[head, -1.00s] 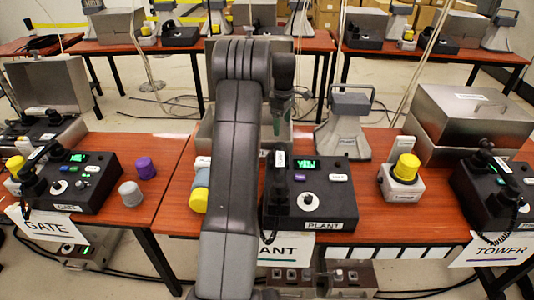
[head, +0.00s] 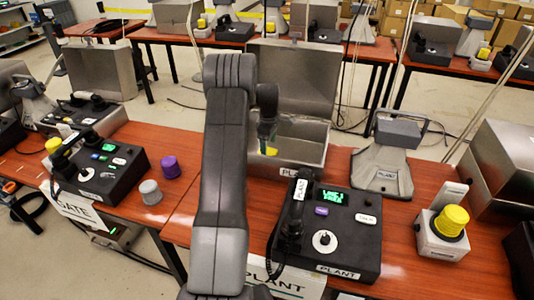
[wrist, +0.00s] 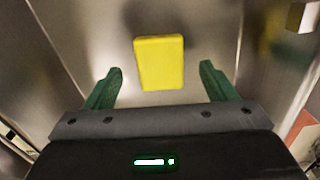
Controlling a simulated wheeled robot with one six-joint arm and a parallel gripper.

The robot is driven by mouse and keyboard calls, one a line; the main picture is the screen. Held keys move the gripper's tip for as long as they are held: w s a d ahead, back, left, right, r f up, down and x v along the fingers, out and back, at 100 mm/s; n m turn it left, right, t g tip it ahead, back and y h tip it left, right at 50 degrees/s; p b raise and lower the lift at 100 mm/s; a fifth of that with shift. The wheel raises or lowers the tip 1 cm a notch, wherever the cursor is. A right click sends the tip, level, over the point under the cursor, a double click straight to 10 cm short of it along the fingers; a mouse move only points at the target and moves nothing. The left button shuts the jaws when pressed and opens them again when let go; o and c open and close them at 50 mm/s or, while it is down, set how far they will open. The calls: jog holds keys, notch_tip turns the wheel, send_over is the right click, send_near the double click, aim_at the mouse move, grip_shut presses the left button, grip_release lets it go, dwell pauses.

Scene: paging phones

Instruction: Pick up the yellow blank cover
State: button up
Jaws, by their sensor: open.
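The yellow blank cover (wrist: 159,62) is a flat yellow rectangle inside an open metal box. In the wrist view it lies in line with the gap between the green fingers of my gripper (wrist: 161,69), with space on both sides. My gripper is open and empty. In the head view my gripper (head: 267,130) points down over the open box (head: 312,150) labelled PLANT. A small yellow patch of the cover (head: 271,151) shows just below the fingers. How far the fingertips are above the cover is hard to tell.
The box's raised lid (head: 295,75) stands behind my gripper. A black PLANT phone console (head: 335,240) is in front of the box. A grey stand (head: 385,165) and a yellow-topped button unit (head: 447,232) are to the right. A purple knob (head: 170,167) is at left.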

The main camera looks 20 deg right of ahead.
aim_at(269, 152)
notch_tip(269, 152, down, 3)
jog(key=shift+d+f, duration=0.1)
jog(key=shift+c, duration=0.5)
jog(key=c, duration=1)
